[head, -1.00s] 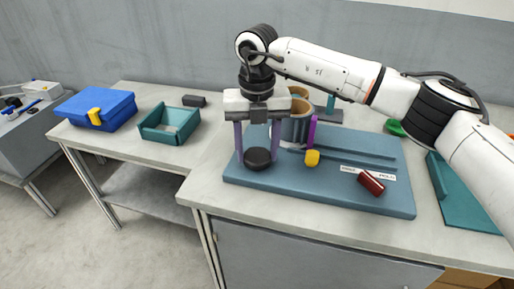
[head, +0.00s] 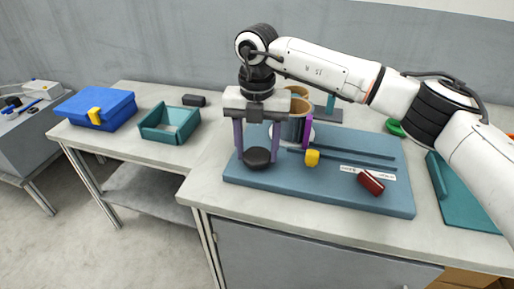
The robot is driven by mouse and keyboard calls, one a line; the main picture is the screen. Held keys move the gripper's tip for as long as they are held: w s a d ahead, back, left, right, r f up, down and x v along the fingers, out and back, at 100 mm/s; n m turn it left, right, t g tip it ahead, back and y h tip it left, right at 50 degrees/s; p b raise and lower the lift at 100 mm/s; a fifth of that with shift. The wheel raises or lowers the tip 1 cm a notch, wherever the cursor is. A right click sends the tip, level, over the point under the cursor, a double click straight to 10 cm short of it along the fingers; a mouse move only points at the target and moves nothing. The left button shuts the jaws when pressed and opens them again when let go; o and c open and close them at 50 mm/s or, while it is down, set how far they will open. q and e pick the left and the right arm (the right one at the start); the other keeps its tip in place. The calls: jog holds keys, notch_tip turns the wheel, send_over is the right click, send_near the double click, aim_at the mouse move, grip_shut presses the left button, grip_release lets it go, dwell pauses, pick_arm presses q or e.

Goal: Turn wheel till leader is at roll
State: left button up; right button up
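My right gripper (head: 257,152) points down at the front left of the blue board (head: 300,195). Its two purplish fingers stand apart, one on each side of a round black knob (head: 257,158), with no clear contact seen. Just behind and right of it are tan-rimmed, dark-bodied round parts (head: 298,105), partly hidden by my gripper. A purple upright piece (head: 307,133) stands at their right side, by a pale disc edge. I cannot tell for sure which part is the wheel, the leader or the roll. My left gripper is not in view.
A yellow knob (head: 312,158) and a dark red block (head: 371,183) by a white label strip are on the board. A teal open box (head: 169,123), a blue case (head: 95,110) and a dark block (head: 194,100) lie left. A teal tray (head: 465,200) is right.

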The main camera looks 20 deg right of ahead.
aim_at(257, 154)
jog(key=o, duration=0.4)
jog(key=shift+c, duration=0.2)
jog(key=shift+r, duration=0.15)
notch_tip(257, 154, up, 10)
dwell(0.4)
